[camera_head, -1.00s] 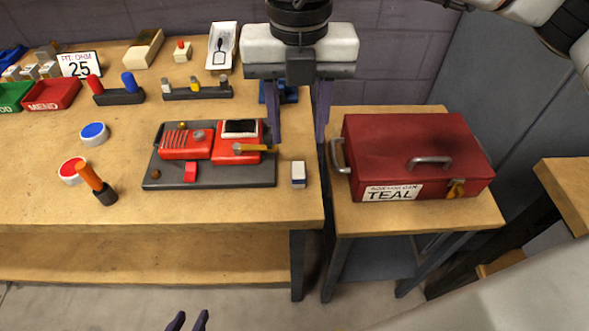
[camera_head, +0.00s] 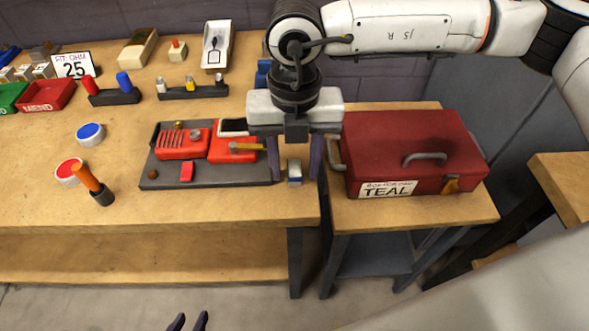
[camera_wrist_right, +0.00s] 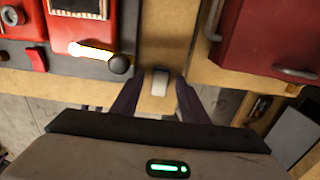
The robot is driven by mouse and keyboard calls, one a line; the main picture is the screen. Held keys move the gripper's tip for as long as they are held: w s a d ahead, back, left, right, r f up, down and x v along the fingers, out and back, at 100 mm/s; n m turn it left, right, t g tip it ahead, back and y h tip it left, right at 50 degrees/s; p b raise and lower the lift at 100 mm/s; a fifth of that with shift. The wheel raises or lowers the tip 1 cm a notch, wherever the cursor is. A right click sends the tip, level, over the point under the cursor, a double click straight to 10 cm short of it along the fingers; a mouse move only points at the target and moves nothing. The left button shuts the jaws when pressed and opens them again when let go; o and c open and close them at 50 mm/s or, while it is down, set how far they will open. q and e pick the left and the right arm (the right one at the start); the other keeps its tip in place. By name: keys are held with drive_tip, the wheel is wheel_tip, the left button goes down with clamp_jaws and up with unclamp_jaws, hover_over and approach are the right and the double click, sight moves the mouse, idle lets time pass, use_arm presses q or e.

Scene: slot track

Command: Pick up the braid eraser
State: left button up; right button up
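The eraser, a small white block with a blue base (camera_head: 294,172), stands near the front right edge of the workbench, right of the black board. In the right wrist view the eraser (camera_wrist_right: 159,82) shows its white top between the fingertips. My right gripper (camera_head: 295,176) is open, with one finger on each side of the eraser. I see no clear contact; how high the tips are above the table is hard to tell. My left gripper (camera_head: 188,321) is at the bottom edge of the head view, its two fingertips apart and empty, away from the bench.
The black board (camera_head: 215,177) with red devices and a yellow-handled lever lies just left of the eraser. A red toolbox (camera_head: 420,145) labelled TEAL stands on a side table to the right. An orange-handled tool (camera_head: 90,180) and round red and blue pieces are further left.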

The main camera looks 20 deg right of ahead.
sight(295, 167)
clamp_jaws()
drive_tip(key=shift+r, duration=0.1)
wheel_tip(295, 167, up, 10)
idle(0.4)
